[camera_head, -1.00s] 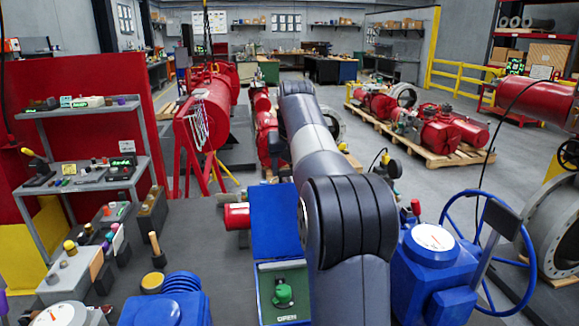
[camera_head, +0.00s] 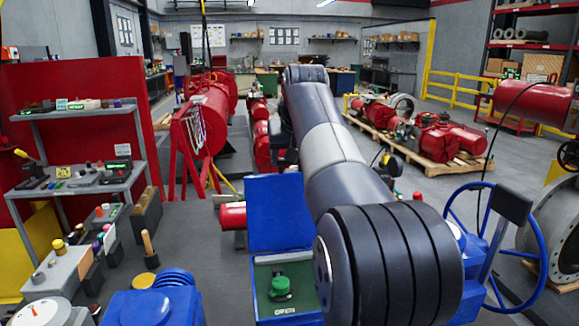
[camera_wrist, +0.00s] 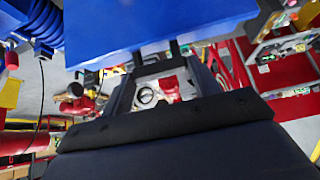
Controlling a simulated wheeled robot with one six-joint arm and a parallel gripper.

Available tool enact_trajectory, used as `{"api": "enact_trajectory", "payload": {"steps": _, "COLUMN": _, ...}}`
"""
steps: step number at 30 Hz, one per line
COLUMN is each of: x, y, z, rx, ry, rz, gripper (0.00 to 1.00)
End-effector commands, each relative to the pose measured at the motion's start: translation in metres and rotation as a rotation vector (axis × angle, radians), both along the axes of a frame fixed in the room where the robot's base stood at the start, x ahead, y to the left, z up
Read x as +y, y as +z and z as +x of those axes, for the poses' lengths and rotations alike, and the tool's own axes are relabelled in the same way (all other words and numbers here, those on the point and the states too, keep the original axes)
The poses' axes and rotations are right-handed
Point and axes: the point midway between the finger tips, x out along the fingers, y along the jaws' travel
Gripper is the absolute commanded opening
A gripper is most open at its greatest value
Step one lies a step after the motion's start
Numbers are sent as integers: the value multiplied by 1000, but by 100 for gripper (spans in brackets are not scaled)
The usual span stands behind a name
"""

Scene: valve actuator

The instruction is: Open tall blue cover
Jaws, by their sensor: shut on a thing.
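The tall blue cover (camera_head: 278,212) stands raised at the back of a blue box with a green inside (camera_head: 262,299). A green knob (camera_head: 280,287) and the word OPEN show inside the box. My arm hides the right part of the box and cover. In the wrist view, my gripper (camera_wrist: 156,55) reaches the lower edge of a blue panel, which looks like the cover (camera_wrist: 150,22). The jaws are shut on that edge, though the contact is small and partly hidden. My gripper is hidden in the head view.
A blue valve body with a blue handwheel (camera_head: 520,255) stands close on the right. Another blue housing (camera_head: 155,308) is at the front left. Grey shelves (camera_head: 85,180) with small parts stand at the left. A red cylinder (camera_head: 232,216) lies behind the cover.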

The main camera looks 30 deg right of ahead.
Motion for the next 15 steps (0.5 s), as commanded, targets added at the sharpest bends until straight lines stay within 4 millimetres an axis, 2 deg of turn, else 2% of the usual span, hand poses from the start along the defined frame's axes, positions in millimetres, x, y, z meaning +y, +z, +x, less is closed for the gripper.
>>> {"api": "enact_trajectory", "payload": {"steps": 12, "x": 1, "y": 2, "z": -4, "rx": -21, "ry": 1, "rz": -7, "gripper": 17}}
{"api": "enact_trajectory", "payload": {"steps": 13, "x": 1, "y": 2, "z": -4, "rx": -21, "ry": 1, "rz": -7, "gripper": 59}}
{"api": "enact_trajectory", "payload": {"steps": 15, "x": 1, "y": 2, "z": -4, "rx": -21, "ry": 1, "rz": -7, "gripper": 65}}
